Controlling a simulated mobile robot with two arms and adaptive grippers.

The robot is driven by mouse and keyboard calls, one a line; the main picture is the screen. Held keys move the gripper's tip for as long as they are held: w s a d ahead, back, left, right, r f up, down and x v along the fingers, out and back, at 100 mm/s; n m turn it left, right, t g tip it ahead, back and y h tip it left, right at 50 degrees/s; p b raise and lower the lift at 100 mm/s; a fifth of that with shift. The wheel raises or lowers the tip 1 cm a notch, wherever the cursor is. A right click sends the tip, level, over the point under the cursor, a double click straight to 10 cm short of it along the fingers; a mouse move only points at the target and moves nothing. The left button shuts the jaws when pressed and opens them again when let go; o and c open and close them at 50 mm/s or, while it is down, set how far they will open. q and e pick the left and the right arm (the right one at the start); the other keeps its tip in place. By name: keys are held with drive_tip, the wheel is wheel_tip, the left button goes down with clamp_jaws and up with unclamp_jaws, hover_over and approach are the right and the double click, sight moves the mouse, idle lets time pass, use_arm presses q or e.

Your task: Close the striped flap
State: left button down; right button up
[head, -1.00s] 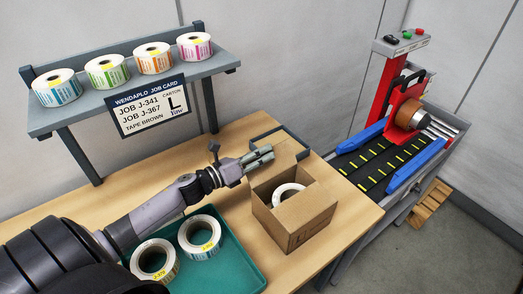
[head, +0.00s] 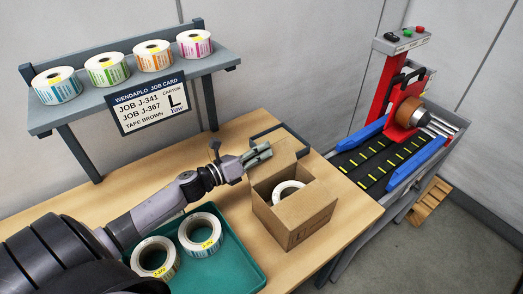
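An open cardboard carton (head: 287,226) stands on the wooden table with a white label roll (head: 287,191) inside it. I cannot make out stripes on any of its flaps. A brown panel (head: 287,152) shows at the carton's far side, partly behind my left gripper. My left gripper (head: 264,153) is over the far left side of the carton, its two fingers close together and nothing seen between them. Whether it touches the panel is not clear. My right gripper is not in view.
A green tray (head: 246,272) with two label rolls (head: 200,234) lies left of the carton. A grey bracket (head: 268,131) is behind it. A shelf (head: 130,88) with several rolls and a job card (head: 150,104) stands behind. A conveyor taping machine (head: 390,140) is at right.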

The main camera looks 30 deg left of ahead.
use_arm(q)
drive_tip(key=shift+d, duration=0.15)
idle(0.5)
drive_tip(key=shift+s+d+r+m+b, duration=0.1)
drive_tip(key=shift+m+b, duration=0.2)
drive_tip(key=shift+m, duration=0.1)
drive_tip(key=m, duration=0.1)
drive_tip(key=d+m+b, duration=0.1)
drive_tip(key=shift+s+d+r+m, duration=0.3)
drive_tip(key=shift+s+d+m, duration=0.05)
drive_tip(key=shift+m, duration=0.05)
drive_tip(key=shift+s+d+r+m+b, duration=0.15)
drive_tip(key=shift+s+d+m+b, duration=0.1)
drive_tip(key=shift+d+m+b, duration=0.4)
drive_tip(key=shift+s+d+r+m+b, duration=0.15)
drive_tip(key=shift+d+m, duration=0.25)
drive_tip(key=shift+m, duration=0.55)
drive_tip(key=shift+d, duration=0.1)
drive_tip(key=c, duration=2.3)
unclamp_jaws()
drive_tip(key=o, duration=0.5)
drive_tip(key=shift+c, duration=0.2)
drive_tip(key=shift+s, duration=0.2)
